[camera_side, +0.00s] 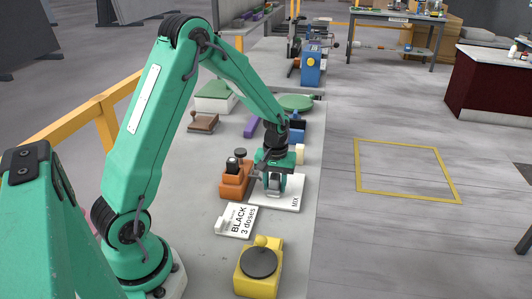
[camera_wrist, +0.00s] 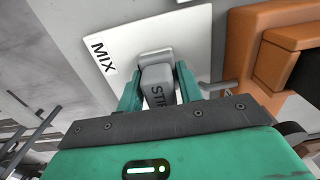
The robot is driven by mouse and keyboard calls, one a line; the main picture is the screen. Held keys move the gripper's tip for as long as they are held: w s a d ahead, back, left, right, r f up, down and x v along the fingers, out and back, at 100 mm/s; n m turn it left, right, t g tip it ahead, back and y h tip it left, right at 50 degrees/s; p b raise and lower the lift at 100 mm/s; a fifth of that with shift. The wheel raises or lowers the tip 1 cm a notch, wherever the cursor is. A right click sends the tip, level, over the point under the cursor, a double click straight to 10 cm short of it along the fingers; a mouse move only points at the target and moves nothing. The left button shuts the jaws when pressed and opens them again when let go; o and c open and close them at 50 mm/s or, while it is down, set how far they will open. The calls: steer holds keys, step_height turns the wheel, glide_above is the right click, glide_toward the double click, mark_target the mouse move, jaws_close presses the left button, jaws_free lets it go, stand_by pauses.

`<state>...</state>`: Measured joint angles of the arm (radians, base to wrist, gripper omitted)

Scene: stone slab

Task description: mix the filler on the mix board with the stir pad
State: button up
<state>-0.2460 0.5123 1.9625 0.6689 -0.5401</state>
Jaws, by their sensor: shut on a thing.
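My gripper (camera_side: 273,190) points down over the white mix board (camera_side: 293,203) and is shut on the grey stir pad. In the wrist view the stir pad (camera_wrist: 157,92), with part of the word STIR showing, sits between the two green fingers. Its far end is over the board (camera_wrist: 130,35), which carries a MIX label. I cannot tell whether the pad touches the board. I see no filler on the bare parts of the board; the patch under the pad and gripper is hidden.
An orange unit (camera_side: 234,183) stands just left of the board. In front are a white card (camera_side: 237,222) reading BLACK 3 doses and a yellow block (camera_side: 258,284) with a dark disc. Blue, purple and green things stand behind my gripper. The slab's right edge is close to the board.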

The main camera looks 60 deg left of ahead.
steer(key=shift+s+d, duration=0.3)
steer(key=shift+s, duration=0.05)
steer(key=shift+w+a, duration=0.1)
steer(key=shift+w+a+f, duration=0.1)
steer(key=shift+w+a, duration=0.35)
steer(key=shift+a, duration=0.25)
steer(key=shift+w+a+f, duration=0.1)
steer(key=shift+w+a, duration=0.35)
steer(key=shift+a, duration=0.25)
steer(key=shift+a, duration=0.1)
steer(key=shift+w+a, duration=0.55)
steer(key=shift+a, duration=0.2)
steer(key=shift+w+a, duration=0.45)
steer(key=shift+a, duration=0.15)
steer(key=shift+r, duration=0.1)
steer(key=shift+s+d+r, duration=0.15)
steer(key=shift+s+d, duration=1.05)
steer(key=shift+s, duration=0.05)
steer(key=shift+s+d, duration=0.1)
steer(key=shift+s, duration=0.05)
